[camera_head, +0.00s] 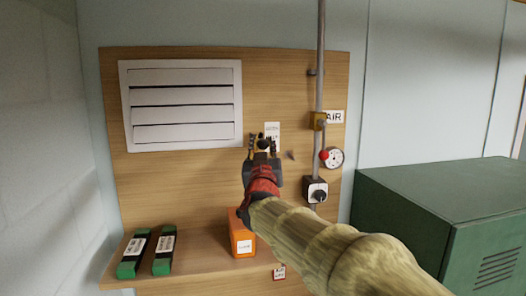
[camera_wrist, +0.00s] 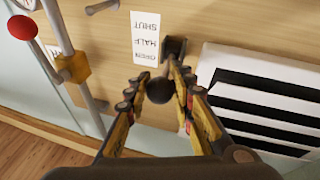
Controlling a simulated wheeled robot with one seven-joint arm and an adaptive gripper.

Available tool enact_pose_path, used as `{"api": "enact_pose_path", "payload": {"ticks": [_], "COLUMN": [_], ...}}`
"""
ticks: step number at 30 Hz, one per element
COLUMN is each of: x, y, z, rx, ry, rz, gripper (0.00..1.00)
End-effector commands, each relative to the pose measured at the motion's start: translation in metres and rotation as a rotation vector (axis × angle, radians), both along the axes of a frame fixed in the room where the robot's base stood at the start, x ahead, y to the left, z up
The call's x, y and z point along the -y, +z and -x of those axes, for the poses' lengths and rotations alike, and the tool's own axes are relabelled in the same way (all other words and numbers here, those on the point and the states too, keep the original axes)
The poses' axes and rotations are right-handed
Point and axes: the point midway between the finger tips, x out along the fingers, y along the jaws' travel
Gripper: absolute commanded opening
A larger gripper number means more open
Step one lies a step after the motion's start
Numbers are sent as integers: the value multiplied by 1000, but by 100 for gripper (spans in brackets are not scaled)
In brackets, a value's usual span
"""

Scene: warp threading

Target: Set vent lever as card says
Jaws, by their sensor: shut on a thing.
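The vent lever (camera_wrist: 160,88) has a black ball knob on a stem rising from a dark mount on the wooden panel. My gripper (camera_wrist: 163,80) has its fingers on both sides of the knob and is shut on it; the gripper also shows in the head view (camera_head: 263,142). The white louvred vent (camera_head: 182,104) is left of the lever in the head view. A small card (camera_head: 279,272) hangs at the shelf edge; its text is unreadable.
A grey pipe (camera_head: 320,60) with an AIR sign (camera_head: 334,117), a red-knobbed handle (camera_head: 324,155), gauge (camera_head: 336,157) and black switch (camera_head: 315,190) stands at right. The shelf (camera_head: 203,255) holds green-black packs (camera_head: 164,250) and an orange box (camera_head: 241,235). A green cabinet (camera_head: 450,195) is far right.

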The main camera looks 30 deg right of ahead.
Motion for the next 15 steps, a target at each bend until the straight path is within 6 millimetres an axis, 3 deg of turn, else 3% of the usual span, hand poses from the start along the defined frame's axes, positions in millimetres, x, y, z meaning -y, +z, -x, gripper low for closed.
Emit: {"api": "enact_pose_path", "payload": {"ticks": [1,15], "x": [-1,-1], "y": [11,8], "z": [3,2], "rx": [16,9], "ry": [-1,0], "rz": [5,3], "gripper": [0,0]}}
